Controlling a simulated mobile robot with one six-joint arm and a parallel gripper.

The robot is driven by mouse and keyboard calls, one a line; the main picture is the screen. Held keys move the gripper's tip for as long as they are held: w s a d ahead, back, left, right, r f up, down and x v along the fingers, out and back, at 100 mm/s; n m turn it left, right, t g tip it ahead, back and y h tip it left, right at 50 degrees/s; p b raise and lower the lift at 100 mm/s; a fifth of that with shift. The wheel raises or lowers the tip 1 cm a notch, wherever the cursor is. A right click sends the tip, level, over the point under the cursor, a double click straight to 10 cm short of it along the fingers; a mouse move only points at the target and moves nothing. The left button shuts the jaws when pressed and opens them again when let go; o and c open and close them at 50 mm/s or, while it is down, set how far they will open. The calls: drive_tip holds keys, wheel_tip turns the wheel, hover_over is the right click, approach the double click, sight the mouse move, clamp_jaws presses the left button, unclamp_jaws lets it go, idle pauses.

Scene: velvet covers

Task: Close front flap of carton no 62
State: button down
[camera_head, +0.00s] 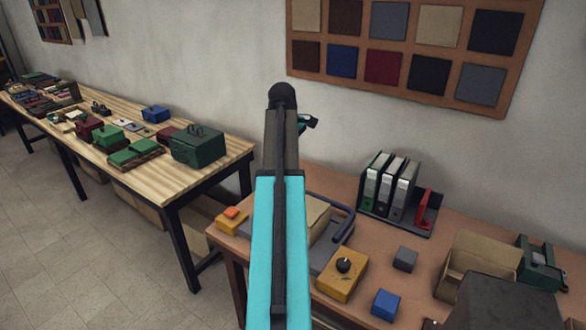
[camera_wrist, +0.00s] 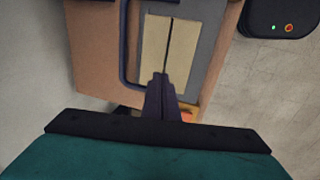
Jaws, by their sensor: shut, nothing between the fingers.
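A tan carton (camera_head: 317,215) sits on a grey platform (camera_head: 328,258) on the brown table, partly hidden behind my arm in the head view. In the wrist view the carton (camera_wrist: 155,45) shows two tan top panels with a dark seam between them. My gripper (camera_wrist: 161,78) is shut and empty, its fingertips over the near end of that seam; I cannot tell whether they touch it. A second, open-topped carton (camera_head: 453,283) stands at the right of the table. No number is readable on either carton.
A dark blue bent bar (camera_head: 344,222) runs beside the platform; it also shows in the wrist view (camera_wrist: 124,50). A yellow block with a black knob (camera_head: 342,280), a blue block (camera_head: 385,305), a grey block (camera_head: 405,258) and a binder rack (camera_head: 397,212) stand on the table.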

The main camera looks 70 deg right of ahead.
idle(0.3)
drive_tip(key=w+a+f+y+b, duration=0.1)
drive_tip(key=w+a+f, duration=0.55)
drive_tip(key=f, duration=0.35)
drive_tip(key=w+a+f+n+y+b, duration=0.1)
drive_tip(key=w+a+f, duration=0.4)
drive_tip(key=a+f, duration=0.4)
drive_tip(key=w+a+f, duration=0.6)
drive_tip(key=a+f, duration=0.1)
drive_tip(key=f, duration=0.4)
drive_tip(key=a+f+g+y+b, duration=0.1)
drive_tip(key=a+f+g+b, duration=0.1)
drive_tip(key=a+f, duration=1.3)
drive_tip(key=s+a+f+g, duration=0.1)
drive_tip(key=s+a+f, duration=0.5)
drive_tip(key=a, duration=0.3)
drive_tip(key=s+a+f+g+b, duration=0.1)
drive_tip(key=s+a+f, duration=0.5)
drive_tip(key=a, duration=0.3)
drive_tip(key=s+a+f+n+g+b, duration=0.1)
drive_tip(key=s+a+f, duration=0.5)
drive_tip(key=a, duration=0.3)
drive_tip(key=shift+s+a+f, duration=0.15)
drive_tip(key=shift+s+f, duration=0.15)
drive_tip(key=shift+s, duration=0.3)
drive_tip(key=shift+a, duration=0.1)
